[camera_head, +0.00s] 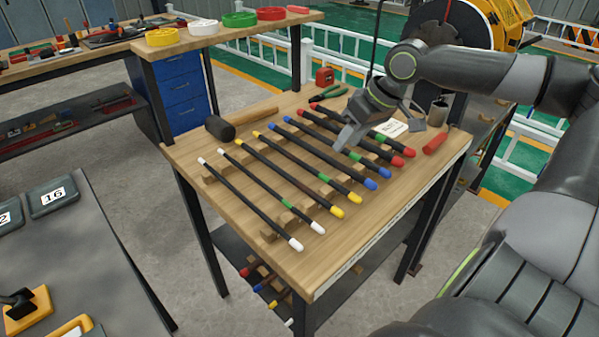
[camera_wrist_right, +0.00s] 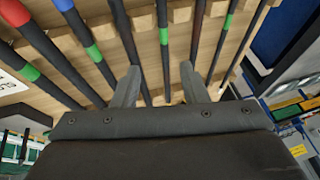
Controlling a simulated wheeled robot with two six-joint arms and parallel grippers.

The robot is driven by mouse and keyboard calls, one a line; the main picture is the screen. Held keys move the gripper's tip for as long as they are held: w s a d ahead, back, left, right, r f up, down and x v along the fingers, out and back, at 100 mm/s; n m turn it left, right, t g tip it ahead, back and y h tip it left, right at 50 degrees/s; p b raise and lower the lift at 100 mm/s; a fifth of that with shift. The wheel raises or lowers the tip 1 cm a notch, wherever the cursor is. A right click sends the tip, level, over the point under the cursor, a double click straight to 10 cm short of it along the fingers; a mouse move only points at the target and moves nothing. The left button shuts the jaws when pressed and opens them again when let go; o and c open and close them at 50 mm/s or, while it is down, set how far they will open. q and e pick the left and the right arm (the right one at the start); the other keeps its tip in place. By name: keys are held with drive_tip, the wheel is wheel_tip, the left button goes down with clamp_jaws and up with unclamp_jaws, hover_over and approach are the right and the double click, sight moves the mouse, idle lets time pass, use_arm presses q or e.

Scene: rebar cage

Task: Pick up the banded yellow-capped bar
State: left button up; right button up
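The banded yellow-capped bar (camera_head: 303,163) is black with yellow ends and a green band near its front end. It lies on wooden rests on the table, between a plain yellow-capped bar (camera_head: 286,176) and a blue-capped bar. My right gripper (camera_head: 375,130) is above the blue and red bars in the head view, fingers apart and empty. In the right wrist view, a green-banded bar (camera_wrist_right: 164,60) shows beyond the gap between the fingertips (camera_wrist_right: 160,78); its caps are out of frame, but its place in the row matches the banded yellow one. My left gripper is not in view.
White-capped bars (camera_head: 246,196) lie to the left; blue-capped (camera_head: 325,152) and red-capped bars to the right. A black mallet (camera_head: 220,128), green-handled pliers (camera_head: 328,93), a tape measure (camera_head: 324,76) and a red-handled tool (camera_head: 436,142) lie around them. The table's front left corner is clear.

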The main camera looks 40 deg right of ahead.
sight(300, 162)
drive_tip(key=shift+b+x, duration=0.5)
drive_tip(key=shift+x, duration=1.95)
drive_tip(key=shift+a+b+x, duration=0.2)
drive_tip(key=shift+x, duration=1.1)
drive_tip(key=shift+a+b+x, duration=0.15)
drive_tip(key=shift+x, duration=1.15)
clamp_jaws()
drive_tip(key=shift+r, duration=0.1)
